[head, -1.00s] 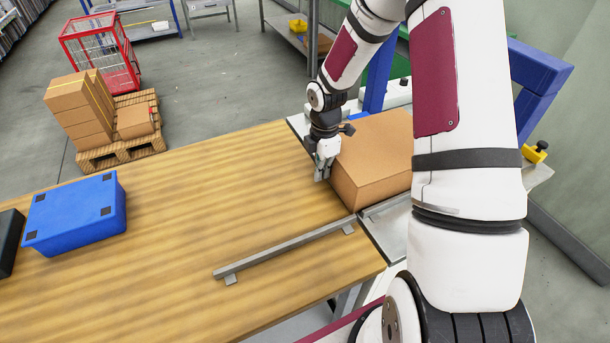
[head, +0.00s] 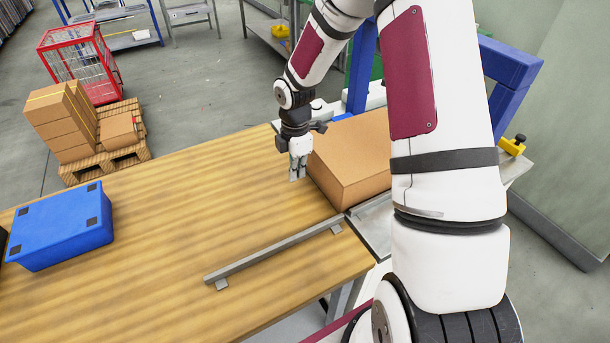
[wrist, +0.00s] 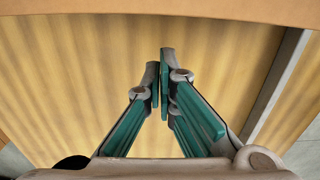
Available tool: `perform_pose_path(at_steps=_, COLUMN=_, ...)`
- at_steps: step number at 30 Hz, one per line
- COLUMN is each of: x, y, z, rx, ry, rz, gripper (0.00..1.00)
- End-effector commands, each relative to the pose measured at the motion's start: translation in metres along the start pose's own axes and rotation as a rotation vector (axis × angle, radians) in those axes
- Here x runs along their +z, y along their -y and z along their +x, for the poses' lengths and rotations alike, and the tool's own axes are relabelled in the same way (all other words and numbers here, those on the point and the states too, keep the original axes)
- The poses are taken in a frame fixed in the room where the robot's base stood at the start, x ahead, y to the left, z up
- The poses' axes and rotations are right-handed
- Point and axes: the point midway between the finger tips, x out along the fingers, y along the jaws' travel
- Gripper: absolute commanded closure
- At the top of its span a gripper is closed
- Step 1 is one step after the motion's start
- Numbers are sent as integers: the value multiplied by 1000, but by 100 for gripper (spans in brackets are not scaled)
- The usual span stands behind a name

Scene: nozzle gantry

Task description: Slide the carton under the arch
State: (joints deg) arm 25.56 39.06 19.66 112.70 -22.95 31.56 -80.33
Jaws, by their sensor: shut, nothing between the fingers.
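My gripper (head: 297,174) is at the carton's left side, pointing down, shut and empty, with a small gap to the carton. Its fingertips meet over wood in the wrist view (wrist: 160,70).
A metal guide rail (head: 270,254) runs along the near side of the wooden table (head: 180,210). A blue box (head: 62,228) sits at the table's left. The table's middle is clear. Yellow clamps (head: 512,146) flank the arch. A pallet (head: 105,160) with cartons stands on the floor.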

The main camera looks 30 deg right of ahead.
Motion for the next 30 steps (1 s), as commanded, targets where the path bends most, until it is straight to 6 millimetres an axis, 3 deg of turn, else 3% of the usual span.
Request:
perform_pose_path(at_steps=3, x=1, y=-1, z=-30, rx=7, ry=1, rz=3, gripper=100)
perform_pose_path(at_steps=9, x=0, y=-2, z=-64, rx=6, ry=0, rz=2, gripper=100)
perform_pose_path(at_steps=15, x=-1, y=-2, z=-79, rx=5, ry=-2, rz=1, gripper=100)
perform_pose_path(at_steps=24, x=-2, y=-2, z=-80, rx=4, ry=-2, rz=0, gripper=100)
perform_pose_path(at_steps=30, x=-2, y=-2, z=-80, rx=4, ry=-2, rz=0, gripper=55)
